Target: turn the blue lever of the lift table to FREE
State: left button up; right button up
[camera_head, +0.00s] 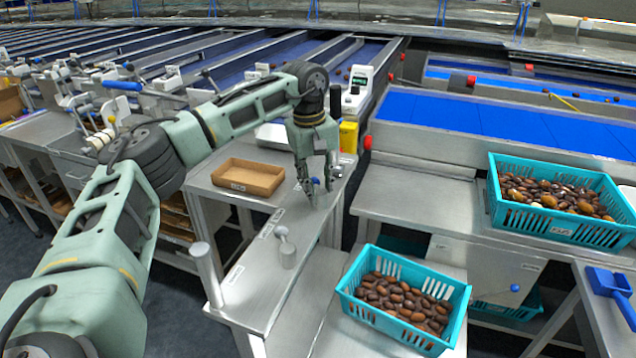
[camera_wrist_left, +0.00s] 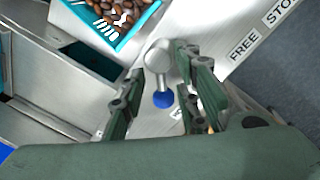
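The lever's blue knob (camera_wrist_left: 163,98) shows in the left wrist view. A short arm joins it to a round grey hub (camera_wrist_left: 157,57). The knob points away from the FREE label (camera_wrist_left: 243,45) and the STOP label (camera_wrist_left: 280,12), which lie to the upper right. My left gripper (camera_wrist_left: 160,112) is open, one finger on each side of the knob in this view. No clear contact shows. In the head view my left gripper (camera_head: 316,186) points down over the narrow metal table (camera_head: 262,290), with a bit of blue between its fingers. My right gripper is not in view.
A teal crate of dates (camera_head: 440,345) stands right of the lever table. Another teal crate (camera_head: 560,236) is farther right. A shallow brown tray (camera_head: 248,178) lies left of my gripper. A grey post (camera_head: 206,272) stands at the table's near left.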

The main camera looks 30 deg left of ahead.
pick_arm(q)
jog(key=c, duration=0.4)
jog(key=shift+r, duration=0.15)
grip_shut()
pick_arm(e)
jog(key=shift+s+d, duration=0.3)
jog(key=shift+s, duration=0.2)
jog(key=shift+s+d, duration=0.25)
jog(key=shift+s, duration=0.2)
